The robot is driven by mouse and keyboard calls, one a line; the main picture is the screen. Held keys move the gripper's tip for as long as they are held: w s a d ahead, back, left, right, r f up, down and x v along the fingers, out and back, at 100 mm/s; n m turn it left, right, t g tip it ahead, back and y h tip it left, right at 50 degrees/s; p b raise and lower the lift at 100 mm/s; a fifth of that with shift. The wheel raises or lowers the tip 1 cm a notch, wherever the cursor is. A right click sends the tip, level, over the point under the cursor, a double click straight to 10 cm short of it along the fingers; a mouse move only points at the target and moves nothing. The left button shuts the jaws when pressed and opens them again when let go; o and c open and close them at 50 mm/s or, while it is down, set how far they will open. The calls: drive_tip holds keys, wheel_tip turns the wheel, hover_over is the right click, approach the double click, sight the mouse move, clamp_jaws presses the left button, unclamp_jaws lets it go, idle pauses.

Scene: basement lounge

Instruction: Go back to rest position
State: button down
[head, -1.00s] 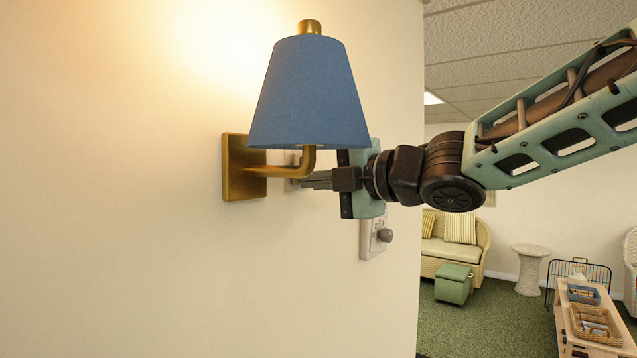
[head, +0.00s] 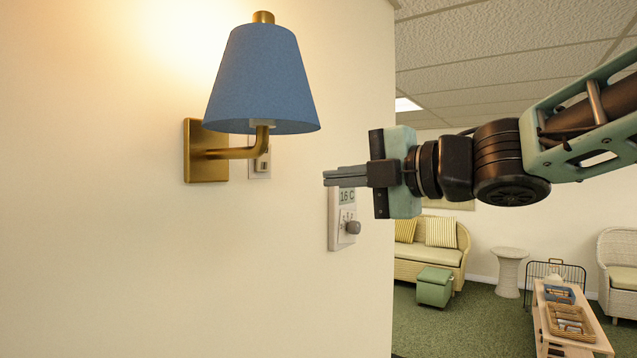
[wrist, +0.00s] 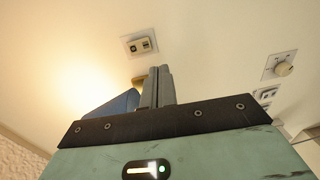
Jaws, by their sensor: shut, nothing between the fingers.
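My gripper (head: 326,177) is shut and empty in the head view. It points left toward the cream wall (head: 120,260), in front of the thermostat's upper part and to the right of the lamp, touching neither as far as I can see. In the wrist view my gripper's fingers (wrist: 156,72) are together and stick out past the green palm. My arm reaches in from the right side of the head view.
A wall lamp with a blue shade (head: 262,80) is at left. Behind it is a wall switch plate (head: 261,164). A thermostat (head: 342,220) reading 16 C has a grey knob. Beyond the wall edge are a wicker sofa (head: 432,255), green ottoman (head: 434,287) and low table (head: 573,338).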

drive_tip(key=shift+s+d+f, duration=0.1)
drive_tip(key=shift+s+d, duration=0.35)
drive_tip(key=shift+d, duration=0.15)
drive_tip(key=s+d+f+m+g+h+b, duration=0.15)
drive_tip(key=f+m+h, duration=0.25)
drive_tip(key=f+m, duration=0.55)
drive_tip(key=s+d+f+m+h+b, duration=0.1)
drive_tip(key=s+f+m+h+b, duration=0.3)
drive_tip(key=f, duration=1.1)
drive_tip(key=s+d+f+m+g+h, duration=0.2)
drive_tip(key=s+f+m+g, duration=0.1)
drive_tip(key=s+f, duration=0.4)
drive_tip(key=s+d+f+m+g+h, duration=0.2)
drive_tip(key=s+f+m+g, duration=0.2)
drive_tip(key=s, duration=0.7)
wheel_tip(320, 180, down, 4)
drive_tip(key=shift+s+d+f+g+h, duration=0.1)
drive_tip(key=shift+s+d+g+h, duration=0.25)
drive_tip(key=shift+g, duration=0.6)
